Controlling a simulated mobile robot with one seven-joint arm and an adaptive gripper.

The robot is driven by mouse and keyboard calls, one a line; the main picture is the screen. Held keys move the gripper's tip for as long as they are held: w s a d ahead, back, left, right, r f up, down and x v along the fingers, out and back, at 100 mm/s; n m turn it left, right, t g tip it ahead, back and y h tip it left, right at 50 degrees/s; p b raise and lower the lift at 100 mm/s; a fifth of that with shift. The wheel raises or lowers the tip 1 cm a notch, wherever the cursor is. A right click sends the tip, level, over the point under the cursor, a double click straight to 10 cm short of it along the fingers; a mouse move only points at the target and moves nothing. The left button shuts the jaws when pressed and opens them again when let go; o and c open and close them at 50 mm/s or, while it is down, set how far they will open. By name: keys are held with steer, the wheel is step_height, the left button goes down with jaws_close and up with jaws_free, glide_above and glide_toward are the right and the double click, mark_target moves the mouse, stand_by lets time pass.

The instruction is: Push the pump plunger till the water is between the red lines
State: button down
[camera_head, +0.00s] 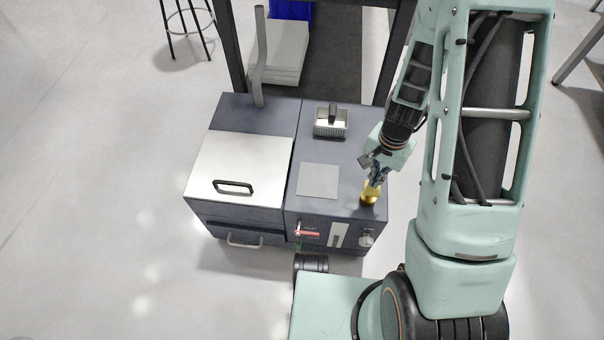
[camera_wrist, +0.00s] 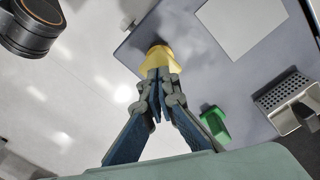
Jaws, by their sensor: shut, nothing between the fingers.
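The yellow pump plunger (camera_head: 370,193) stands at the front right corner of the dark machine's top. In the wrist view its yellow top (camera_wrist: 160,60) lies right at my fingertips. My gripper (camera_head: 376,177) is above the plunger, fingers pointing down and tips together, with nothing between them; the shut tips also show in the wrist view (camera_wrist: 158,78). They seem to touch the yellow top or sit just over it. A pale upright strip (camera_head: 339,235) on the front panel may be the water gauge. I cannot make out water or red lines on it.
The machine's front has a red lever (camera_head: 307,234) and a round knob (camera_head: 367,239). A metal basket (camera_head: 331,121) and a flat grey plate (camera_head: 317,180) are on top. A silver lid (camera_head: 240,165) is at left. A green piece (camera_wrist: 215,122) shows beside my fingers.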

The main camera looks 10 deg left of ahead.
mark_target(372, 188)
steer(key=shift+f+b, duration=1.9)
steer(key=shift+f, duration=0.55)
steer(key=shift+r+p, duration=3.95)
steer(key=shift+r, duration=0.8)
